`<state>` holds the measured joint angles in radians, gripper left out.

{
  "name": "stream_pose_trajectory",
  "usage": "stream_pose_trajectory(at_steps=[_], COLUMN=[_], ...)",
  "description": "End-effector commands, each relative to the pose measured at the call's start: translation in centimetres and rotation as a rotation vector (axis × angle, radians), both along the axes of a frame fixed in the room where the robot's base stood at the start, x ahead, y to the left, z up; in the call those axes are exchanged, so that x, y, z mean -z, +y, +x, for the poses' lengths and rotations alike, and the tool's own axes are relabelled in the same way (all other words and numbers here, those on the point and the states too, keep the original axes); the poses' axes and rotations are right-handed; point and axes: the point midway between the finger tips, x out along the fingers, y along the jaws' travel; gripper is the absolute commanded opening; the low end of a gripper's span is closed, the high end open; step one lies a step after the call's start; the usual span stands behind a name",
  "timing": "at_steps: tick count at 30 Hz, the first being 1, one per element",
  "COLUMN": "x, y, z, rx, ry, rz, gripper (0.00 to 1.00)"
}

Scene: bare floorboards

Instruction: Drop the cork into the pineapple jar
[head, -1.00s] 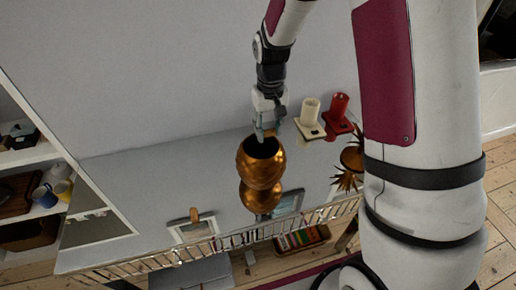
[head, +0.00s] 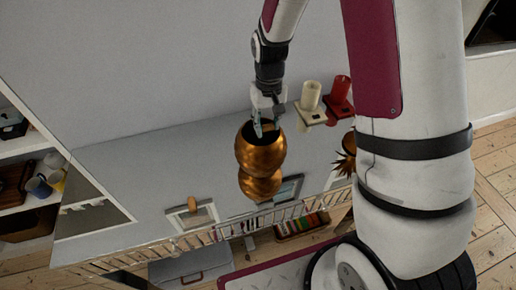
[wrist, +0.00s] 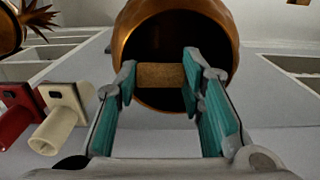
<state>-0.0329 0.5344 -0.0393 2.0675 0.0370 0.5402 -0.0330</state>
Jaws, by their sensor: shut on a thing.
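The bronze-gold pineapple jar (head: 260,160) stands on the grey surface in the head view, its dark round mouth open. In the wrist view the jar (wrist: 126,35) fills the top middle. My gripper (head: 264,132) is at the jar's mouth, pointing down. In the wrist view my gripper (wrist: 160,80) is shut on the brown cork (wrist: 160,76), which lies crosswise between the teal finger pads, in front of the dark opening. I cannot tell whether the cork is inside the rim. The cork is hidden in the head view.
A leafy pineapple top (head: 346,160) sits right of the jar. Small frames (head: 186,219) lie near the railed edge (head: 225,229). A shelf (head: 22,150) is at left.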

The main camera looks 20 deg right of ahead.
Motion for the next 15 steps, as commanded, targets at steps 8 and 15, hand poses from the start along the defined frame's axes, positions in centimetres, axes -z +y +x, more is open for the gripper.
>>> stream_pose_trajectory(at_steps=[8, 15], x=[-0.03, -0.05], y=[0.0, -0.01], z=[-0.01, 0.0], rx=[0.0, 0.0], ry=[0.0, 0.0], rz=[0.0, 0.0], gripper=[0.59, 0.59])
